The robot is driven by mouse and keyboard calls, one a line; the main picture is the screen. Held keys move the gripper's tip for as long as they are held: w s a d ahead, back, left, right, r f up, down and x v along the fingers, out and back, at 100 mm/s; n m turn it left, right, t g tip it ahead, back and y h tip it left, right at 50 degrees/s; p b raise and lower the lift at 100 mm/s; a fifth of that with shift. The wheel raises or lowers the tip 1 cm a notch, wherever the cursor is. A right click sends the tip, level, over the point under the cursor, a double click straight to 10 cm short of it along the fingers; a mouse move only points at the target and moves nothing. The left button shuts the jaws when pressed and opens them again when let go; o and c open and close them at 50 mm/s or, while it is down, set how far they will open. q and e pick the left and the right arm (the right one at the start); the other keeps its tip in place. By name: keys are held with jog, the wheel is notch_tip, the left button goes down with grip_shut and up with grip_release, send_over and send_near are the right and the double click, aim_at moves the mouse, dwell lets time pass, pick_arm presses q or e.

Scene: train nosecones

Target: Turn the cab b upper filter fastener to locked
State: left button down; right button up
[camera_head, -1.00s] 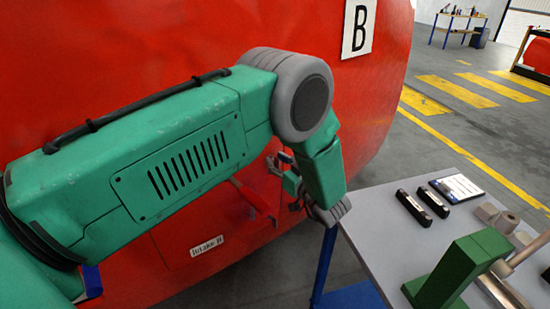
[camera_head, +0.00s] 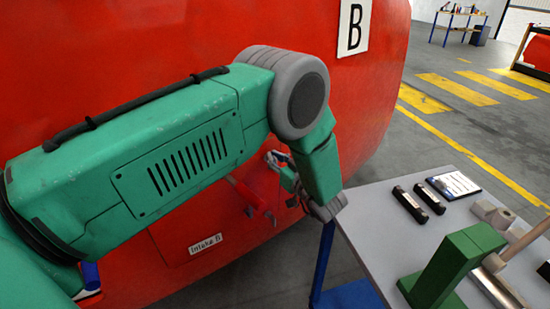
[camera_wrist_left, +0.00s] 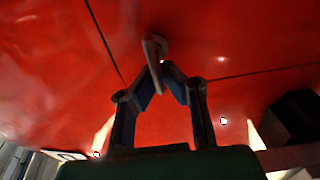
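My left arm reaches across the head view to the red train nosecone (camera_head: 340,105). My left gripper (camera_head: 275,163) is partly hidden behind my own wrist there, close to the red surface. In the left wrist view, a small grey fastener handle (camera_wrist_left: 152,52) stands out from a round base on the red panel. The fingertips of my left gripper (camera_wrist_left: 160,76) come together on both sides of the handle and appear shut on it. The fastener cannot be made out clearly in the head view. My right gripper is not in view.
An "Intake B" label (camera_head: 206,243) sits on a panel below my arm, near a red lever (camera_head: 248,194).

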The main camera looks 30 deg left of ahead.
pick_arm(q)
jog(key=shift+d, duration=0.1)
jog(key=shift+w+d+f+m+b, duration=0.15)
jog(key=shift+w+f+m+b, duration=0.25)
jog(key=shift+m, duration=2.55)
jog(key=shift+w+d+f+m+b, duration=0.15)
jog(key=shift+w+f+m+b, duration=0.3)
jog(key=shift+m, duration=2.55)
jog(key=shift+w+d+f+m+b, duration=0.25)
jog(key=shift+m+b, duration=0.35)
jog(key=shift+m, duration=2.35)
jog(key=shift+s+f, duration=0.1)
jog(key=shift+s, duration=0.05)
jog(key=c, duration=1.8)
grip_release()
jog(key=shift+o, duration=0.5)
jog(key=shift+w, duration=0.2)
jog(key=shift+s, duration=0.1)
